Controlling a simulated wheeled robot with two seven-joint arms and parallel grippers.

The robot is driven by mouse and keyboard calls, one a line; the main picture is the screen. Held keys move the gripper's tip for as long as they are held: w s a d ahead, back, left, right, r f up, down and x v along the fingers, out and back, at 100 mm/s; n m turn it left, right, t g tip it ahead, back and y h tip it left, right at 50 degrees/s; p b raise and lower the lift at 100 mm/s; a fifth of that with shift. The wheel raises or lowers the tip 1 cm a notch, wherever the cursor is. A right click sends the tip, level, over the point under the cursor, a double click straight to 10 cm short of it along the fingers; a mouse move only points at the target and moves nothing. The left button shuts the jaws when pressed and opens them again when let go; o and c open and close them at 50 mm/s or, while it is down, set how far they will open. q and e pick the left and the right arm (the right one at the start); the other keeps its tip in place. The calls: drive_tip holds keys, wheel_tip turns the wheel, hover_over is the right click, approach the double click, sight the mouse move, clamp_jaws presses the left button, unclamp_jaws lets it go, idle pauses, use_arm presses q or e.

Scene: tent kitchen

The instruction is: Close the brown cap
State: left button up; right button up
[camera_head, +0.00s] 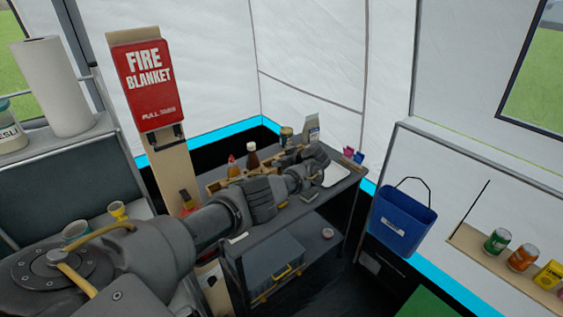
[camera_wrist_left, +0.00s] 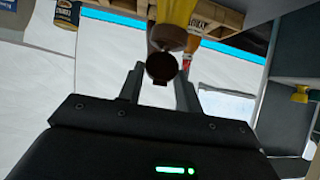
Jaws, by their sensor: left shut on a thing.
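The brown cap (camera_wrist_left: 161,68) shows in the left wrist view as a dark round disc between my left fingers. It hangs by a lighter brown collar (camera_wrist_left: 168,38) on a yellow container (camera_wrist_left: 177,12), which is cut off by the top edge. The cap appears tilted open from the collar. My left gripper (camera_wrist_left: 160,88) is shut on the cap, one finger at each side. In the head view my left gripper (camera_head: 316,162) reaches over the far part of the shelf top, and I cannot make out the cap there. My right gripper is not in view.
A jar (camera_head: 286,135) and a pouch (camera_head: 311,131) stand at the back. A blue bin (camera_head: 400,220) hangs at right.

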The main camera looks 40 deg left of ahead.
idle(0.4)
use_arm(q)
drive_tip(key=o, duration=1)
drive_tip(key=p+v, duration=0.1)
drive_tip(key=v, duration=0.9)
drive_tip(key=shift+d+r, duration=0.2)
drive_tip(key=shift+d, duration=0.1)
drive_tip(key=shift+s, duration=0.1)
drive_tip(key=shift+f, duration=0.1)
